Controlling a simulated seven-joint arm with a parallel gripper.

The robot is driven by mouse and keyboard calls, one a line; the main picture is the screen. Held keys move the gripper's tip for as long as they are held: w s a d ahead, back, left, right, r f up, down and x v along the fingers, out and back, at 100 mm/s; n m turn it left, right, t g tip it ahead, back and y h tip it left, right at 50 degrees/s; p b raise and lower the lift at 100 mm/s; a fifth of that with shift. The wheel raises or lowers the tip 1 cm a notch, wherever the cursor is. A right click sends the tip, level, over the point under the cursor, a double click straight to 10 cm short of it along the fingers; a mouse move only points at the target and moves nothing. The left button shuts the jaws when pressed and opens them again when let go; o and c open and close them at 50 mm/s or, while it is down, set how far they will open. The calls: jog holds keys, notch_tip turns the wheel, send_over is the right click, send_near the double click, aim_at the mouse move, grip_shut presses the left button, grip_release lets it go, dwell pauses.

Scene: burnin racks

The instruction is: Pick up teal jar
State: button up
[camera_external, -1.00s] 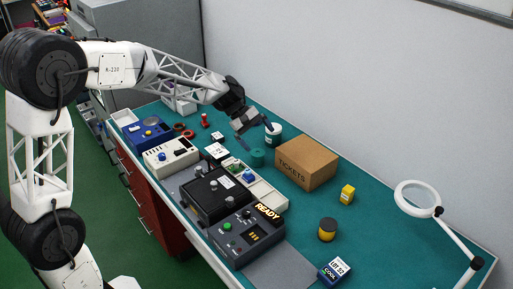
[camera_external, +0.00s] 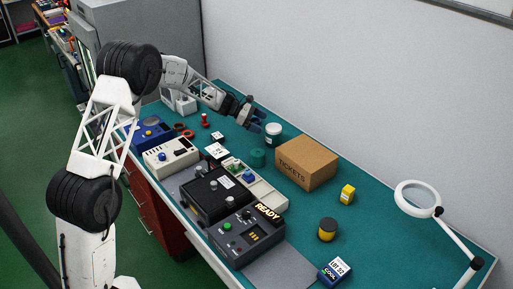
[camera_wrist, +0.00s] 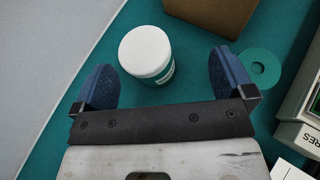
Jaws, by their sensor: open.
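The teal jar (camera_external: 273,136) stands upright on the bench, with a white lid and a teal band on its side. In the wrist view the jar (camera_wrist: 147,52) shows from above, between the two blue fingers and just beyond them. My gripper (camera_external: 257,121) is open and empty, to the left of the jar and close to it. In the wrist view my gripper (camera_wrist: 162,62) has clear gaps on both sides of the jar; contact is not seen.
A teal ring-shaped roll (camera_external: 257,158) lies in front of the jar. A cardboard box (camera_external: 307,163) marked TICKETS stands to its right. A white tray (camera_external: 265,192) and several instruments line the front edge. The wall is close behind. A ring lamp (camera_external: 418,198) stands far right.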

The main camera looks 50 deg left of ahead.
aim_at(268, 126)
jog(key=a+f, duration=0.1)
jog(key=w+a+n, duration=0.1)
jog(key=shift+w+a+f+t, duration=0.2)
jog(key=shift+a+f+t, duration=0.15)
jog(key=shift+f+t, duration=0.05)
jog(key=shift+d, duration=0.1)
jog(key=shift+x, duration=1.2)
jog(key=shift+w+d+f, duration=0.1)
jog(key=shift+f, duration=0.05)
jog(key=shift+x, duration=2.45)
